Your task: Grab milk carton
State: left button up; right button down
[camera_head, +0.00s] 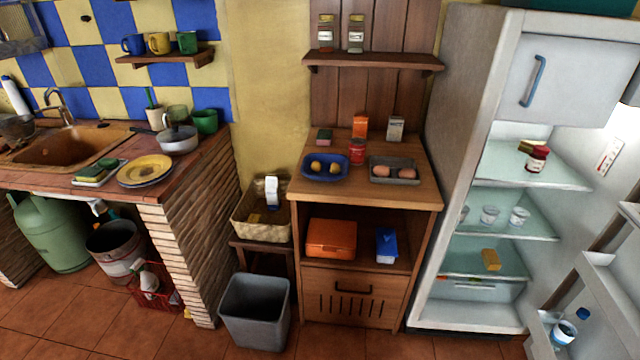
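No gripper shows in the head view. I cannot tell for certain which thing is the milk carton. A blue and white box (386,245) stands on the open shelf of the wooden cabinet. A white box-like pack with a dark mark (271,190) stands up in the wicker basket. A small orange carton (360,127) and a small grey-white carton (396,129) stand at the back of the cabinet top. The fridge (463,150) stands open at the right, with small cups and jars inside. A blue-capped bottle (566,329) is in its door.
The wooden cabinet top (415,198) holds a blue bowl (312,168), a red jar (357,151) and a grey tray (372,181) of eggs. An orange box (331,238) is on its shelf. A grey bin (256,312) stands in front of the basket. The open fridge door (608,285) juts out at right.

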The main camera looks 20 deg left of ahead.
aim_at(272, 187)
jog(key=z, duration=0.05)
jog(key=i, duration=0.85)
jog(key=u, duration=0.1)
